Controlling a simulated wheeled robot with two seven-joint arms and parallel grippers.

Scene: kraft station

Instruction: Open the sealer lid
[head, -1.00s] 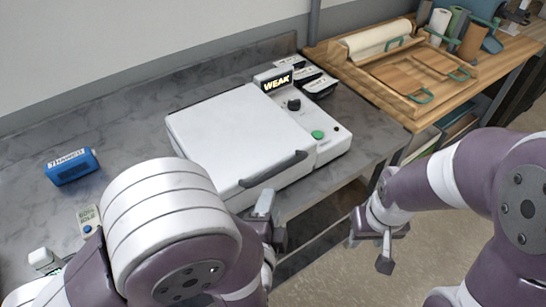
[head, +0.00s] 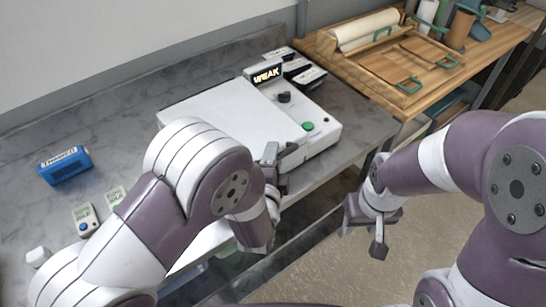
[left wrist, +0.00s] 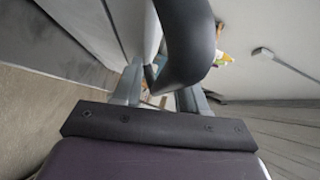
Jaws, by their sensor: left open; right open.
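The white sealer (head: 318,143) stands on the grey counter with its lid (head: 215,108) down. Its display (head: 266,74) reads WEAK, and a green button (head: 308,126) sits near its right front. The dark lid handle (head: 291,151) is largely hidden behind my left gripper in the head view. My left gripper (head: 272,155) is open at the lid's front edge. In the left wrist view the curved handle (left wrist: 188,45) reaches down to its fingers (left wrist: 160,90); I cannot tell if they touch. My right gripper (head: 368,226) is open and empty, apart from the sealer, beyond the counter's front edge.
A blue box (head: 65,165) and small label cards (head: 86,218) lie on the counter at left. A wooden table (head: 400,65) with a paper roll (head: 365,32) and boards is at back right. Open floor lies in front.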

